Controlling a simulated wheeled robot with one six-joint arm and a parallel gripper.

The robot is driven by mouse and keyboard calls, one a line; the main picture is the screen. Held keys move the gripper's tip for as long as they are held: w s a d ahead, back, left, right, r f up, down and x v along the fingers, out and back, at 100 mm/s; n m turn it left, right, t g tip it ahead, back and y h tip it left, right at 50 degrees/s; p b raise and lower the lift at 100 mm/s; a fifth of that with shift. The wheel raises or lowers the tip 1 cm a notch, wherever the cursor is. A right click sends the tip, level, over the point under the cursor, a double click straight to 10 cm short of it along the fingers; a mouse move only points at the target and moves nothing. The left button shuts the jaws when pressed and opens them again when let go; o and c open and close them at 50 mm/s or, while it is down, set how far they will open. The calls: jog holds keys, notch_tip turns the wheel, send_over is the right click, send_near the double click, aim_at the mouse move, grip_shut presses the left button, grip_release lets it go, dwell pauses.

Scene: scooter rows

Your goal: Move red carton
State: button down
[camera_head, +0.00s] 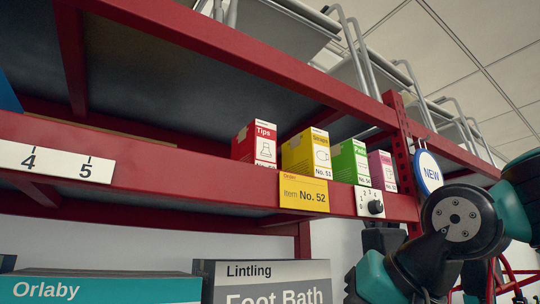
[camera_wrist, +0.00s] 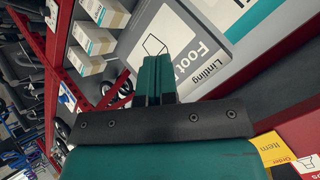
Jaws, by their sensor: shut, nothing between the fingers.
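The red carton (camera_head: 256,146), marked "Tips", stands upright on a red shelf in the head view, the leftmost of a short row. The shelf's front lip hides its lower edge. A part of the red carton (camera_wrist: 308,165) seems to show at the lower right corner of the wrist view. My gripper (camera_wrist: 157,75) is shut and empty, its teal fingers together. In the wrist view it points toward the grey Foot Bath box, away from the carton. In the head view my arm is at the lower right, below and right of the row.
Yellow (camera_head: 306,151), green (camera_head: 349,161) and pink (camera_head: 381,170) cartons stand right of the red one. A yellow tag (camera_head: 304,194) and a dial (camera_head: 375,206) sit on the shelf's front. A round "NEW" sign (camera_head: 428,172) hangs near my arm. Shelf room left of the red carton looks clear.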

notch_tip(320, 180, up, 17)
jog(key=w+a+m+t+y, duration=0.2)
jog(key=w+m+t, duration=0.1)
jog(key=m+t, duration=0.15)
jog(key=m+t+y+p, duration=0.1)
jog(key=m+t+y, duration=0.15)
jog(key=m, duration=0.25)
send_near(268, 150)
jog(key=shift+h, duration=0.25)
jog(key=p+x, duration=0.6)
jog(key=shift+w+a+r, duration=0.25)
jog(key=shift+a+r, duration=0.05)
jog(key=shift+a, duration=0.05)
jog(key=shift+w+a+f+p, duration=0.15)
jog(key=shift+w+a+p, duration=0.1)
jog(key=shift+w+p, duration=0.15)
